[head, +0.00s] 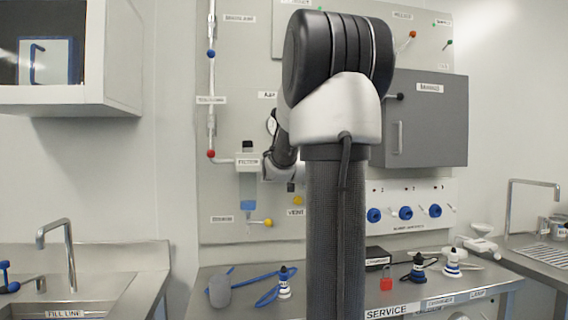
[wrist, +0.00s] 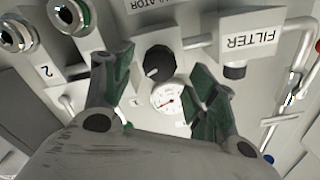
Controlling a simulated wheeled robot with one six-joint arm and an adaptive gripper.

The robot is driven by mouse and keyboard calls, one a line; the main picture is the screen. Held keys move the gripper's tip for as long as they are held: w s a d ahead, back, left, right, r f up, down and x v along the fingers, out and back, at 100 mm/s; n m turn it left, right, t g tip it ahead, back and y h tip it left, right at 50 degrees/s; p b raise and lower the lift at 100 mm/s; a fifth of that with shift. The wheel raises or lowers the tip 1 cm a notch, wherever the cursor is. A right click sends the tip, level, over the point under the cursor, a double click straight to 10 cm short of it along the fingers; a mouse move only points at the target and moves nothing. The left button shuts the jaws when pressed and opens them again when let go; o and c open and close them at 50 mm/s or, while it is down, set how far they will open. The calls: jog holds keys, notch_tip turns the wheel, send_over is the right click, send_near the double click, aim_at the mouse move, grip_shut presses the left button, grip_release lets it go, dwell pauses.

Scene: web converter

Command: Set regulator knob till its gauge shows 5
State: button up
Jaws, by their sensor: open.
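The regulator knob (wrist: 158,62) is black and round with a pale mark, and shows in the wrist view below a partly cut-off label ending in "LATOR". The gauge (wrist: 168,98) is a small white dial with a red needle just beneath the knob in that view; its numbers are too small to read. My gripper (wrist: 150,60) is open, with its green-padded fingers on either side of the knob in the picture. I cannot tell whether they touch it. In the head view my arm hides the regulator and most of the gripper.
A filter block (wrist: 234,70) and pipe stand right of the knob in the wrist view, with metal ports (wrist: 70,15) at upper left. In the head view, a grey cabinet (head: 430,125) and blue knobs (head: 405,213) are right of my arm. A red padlock (head: 386,281) is on the bench.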

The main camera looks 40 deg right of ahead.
jog(key=shift+x, duration=1.95)
jog(key=shift+c, duration=0.2)
jog(key=c, duration=1)
jog(key=shift+n, duration=0.3)
jog(key=shift+n, duration=3)
